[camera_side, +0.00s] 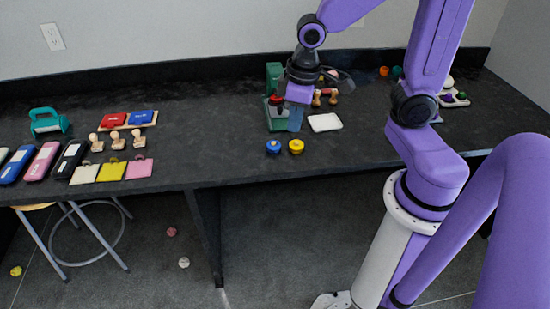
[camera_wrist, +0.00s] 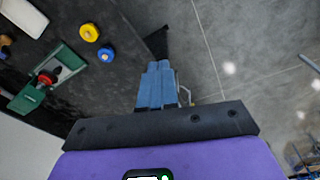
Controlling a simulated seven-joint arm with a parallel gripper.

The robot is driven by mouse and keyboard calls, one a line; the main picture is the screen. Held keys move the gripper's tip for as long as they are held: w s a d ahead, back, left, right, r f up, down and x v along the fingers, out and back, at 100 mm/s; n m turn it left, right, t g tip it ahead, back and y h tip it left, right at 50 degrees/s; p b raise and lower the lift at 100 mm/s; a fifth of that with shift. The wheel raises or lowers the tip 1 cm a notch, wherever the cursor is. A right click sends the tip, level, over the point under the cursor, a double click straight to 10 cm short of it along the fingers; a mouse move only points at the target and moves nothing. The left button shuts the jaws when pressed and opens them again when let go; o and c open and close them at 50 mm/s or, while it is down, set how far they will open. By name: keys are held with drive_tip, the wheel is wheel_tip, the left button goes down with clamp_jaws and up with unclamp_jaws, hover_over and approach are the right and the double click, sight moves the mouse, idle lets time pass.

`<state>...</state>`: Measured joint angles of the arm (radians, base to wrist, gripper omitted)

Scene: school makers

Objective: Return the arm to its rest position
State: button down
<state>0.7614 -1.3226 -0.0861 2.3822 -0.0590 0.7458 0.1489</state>
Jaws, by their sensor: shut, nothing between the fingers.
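My gripper (camera_side: 296,117) has blue-grey fingers that hang over the dark worktop (camera_side: 225,150), in front of the green stand. In the wrist view its fingers (camera_wrist: 157,84) lie side by side, shut, with nothing between them. That view looks past the worktop's front edge to the grey floor (camera_wrist: 240,50). My arm reaches in from the right and bends down over the worktop. In the side view my gripper hides part of the green stand.
The green stand (camera_wrist: 50,78) with a red knob is close by my gripper. A blue knob (camera_side: 273,146), a yellow knob (camera_side: 296,146) and a white pad (camera_side: 325,122) lie near. Stamps, pads and cases fill the left. A stool (camera_side: 75,225) stands below.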

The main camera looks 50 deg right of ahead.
drive_tip(key=s+a+r+n+g, duration=0.1)
drive_tip(key=s+n, duration=0.6)
drive_tip(key=s, duration=0.7)
drive_tip(key=shift+a+r, duration=0.25)
drive_tip(key=shift+a, duration=0.45)
